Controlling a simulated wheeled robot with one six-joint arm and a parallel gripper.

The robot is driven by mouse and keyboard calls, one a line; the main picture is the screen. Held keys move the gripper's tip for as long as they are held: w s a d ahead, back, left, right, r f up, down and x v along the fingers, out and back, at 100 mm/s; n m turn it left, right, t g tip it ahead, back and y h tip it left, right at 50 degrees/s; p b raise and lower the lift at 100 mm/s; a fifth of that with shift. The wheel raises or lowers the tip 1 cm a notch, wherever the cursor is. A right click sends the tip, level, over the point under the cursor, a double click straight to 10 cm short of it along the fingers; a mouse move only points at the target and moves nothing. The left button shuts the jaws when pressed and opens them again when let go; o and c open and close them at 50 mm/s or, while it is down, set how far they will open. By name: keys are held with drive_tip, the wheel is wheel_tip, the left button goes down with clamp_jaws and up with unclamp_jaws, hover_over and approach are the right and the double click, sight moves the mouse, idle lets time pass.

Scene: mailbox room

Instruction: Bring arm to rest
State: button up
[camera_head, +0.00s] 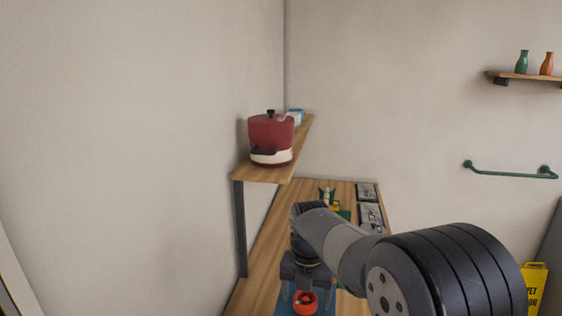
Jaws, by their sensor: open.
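My arm reaches in from the lower right over the wooden counter (262,262). My gripper (306,292) points down at its end, near the bottom edge of the view. Its fingers are apart. A round orange-red object (304,302) shows between or just below the fingertips, above a blue surface (285,305). I cannot tell whether the fingers touch it. The forearm hides part of the counter's right side.
A wall shelf (265,174) above the counter holds a red cooker (271,138) and a small blue-white item (296,117). Metal trays (370,213) and a small green-and-yellow item (327,197) lie farther back. A yellow wet-floor sign (535,285) stands at right.

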drive_tip(key=m, duration=0.5)
drive_tip(key=shift+b, duration=0.3)
drive_tip(key=m+b, duration=0.1)
drive_tip(key=m, duration=0.4)
drive_tip(key=m+b, duration=0.1)
drive_tip(key=m, duration=0.4)
drive_tip(key=shift+m+b, duration=0.3)
drive_tip(key=shift+m, duration=0.1)
drive_tip(key=m+b, duration=0.1)
drive_tip(key=m, duration=0.2)
drive_tip(key=shift+s+m, duration=0.1)
drive_tip(key=shift+m, duration=0.3)
drive_tip(key=shift+m+b, duration=0.45)
drive_tip(key=shift+m, duration=0.35)
drive_tip(key=shift+d, duration=0.1)
